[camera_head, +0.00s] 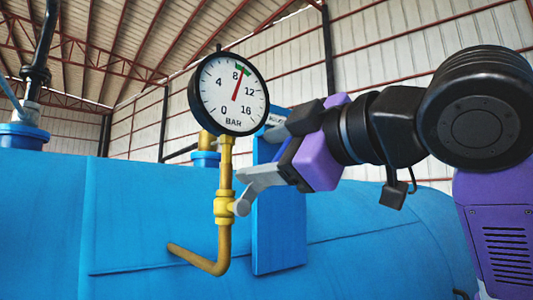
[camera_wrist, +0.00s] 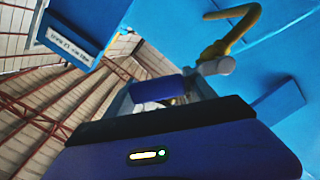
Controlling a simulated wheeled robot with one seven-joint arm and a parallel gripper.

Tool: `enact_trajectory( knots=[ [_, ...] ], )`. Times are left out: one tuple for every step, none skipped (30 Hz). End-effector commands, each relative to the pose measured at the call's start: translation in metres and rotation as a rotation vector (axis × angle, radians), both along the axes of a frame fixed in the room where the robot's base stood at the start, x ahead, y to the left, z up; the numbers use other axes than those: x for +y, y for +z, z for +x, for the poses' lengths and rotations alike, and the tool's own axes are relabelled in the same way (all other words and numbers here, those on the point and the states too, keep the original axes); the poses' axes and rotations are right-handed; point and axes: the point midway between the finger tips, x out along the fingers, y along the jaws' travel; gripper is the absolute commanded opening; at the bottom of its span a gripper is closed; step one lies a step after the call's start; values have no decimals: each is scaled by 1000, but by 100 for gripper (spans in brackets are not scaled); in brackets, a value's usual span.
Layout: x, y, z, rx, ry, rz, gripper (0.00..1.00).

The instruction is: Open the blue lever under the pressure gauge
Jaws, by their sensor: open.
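The round pressure gauge (camera_head: 232,94) has a white face, and its red needle points just past 8. Below it is a yellow brass valve (camera_head: 223,207) with a grey hub (camera_head: 241,207) on its right side. My gripper (camera_head: 252,182) reaches in from the right, close beside the hub. In the wrist view, a blue lever grip (camera_wrist: 157,88) lies between the open fingers of my gripper (camera_wrist: 162,96). The grey hub (camera_wrist: 216,66) shows just beyond it. Contact with the fingers cannot be told.
A large blue tank (camera_head: 140,220) fills the background behind the valve. A blue upright plate (camera_head: 278,225) stands behind my gripper. A bent brass pipe (camera_head: 205,262) runs from the valve to the left. Another pipe fitting (camera_head: 28,115) is at the far left.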

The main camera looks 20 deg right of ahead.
Motion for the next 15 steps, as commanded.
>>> enact_trajectory(
  knots=[
    [-1, 0, -1, 0, 0, 0, 64],
    [-1, 0, -3, 0, 0, 0, 64],
    [-2, -1, -6, -1, -1, 0, 64],
    [-3, -1, -9, -1, 0, 0, 64],
    [-4, -1, -12, -3, -1, 1, 64],
    [-6, -1, -18, -3, -1, 0, 64],
    [-8, -2, -23, -3, -1, -1, 64],
    [-9, -2, -28, -3, -1, -1, 64],
    [-11, -2, -34, -4, -2, -1, 64],
    [-13, -2, -39, -4, 0, -1, 64],
    [-14, -2, -44, -5, -1, -1, 64],
    [-16, -2, -50, -3, -1, -1, 64],
    [-18, -2, -54, -2, 0, 0, 64],
    [-19, -1, -58, -4, 0, 0, 64],
    [-20, -1, -62, -3, 0, -1, 64]
  ],
)
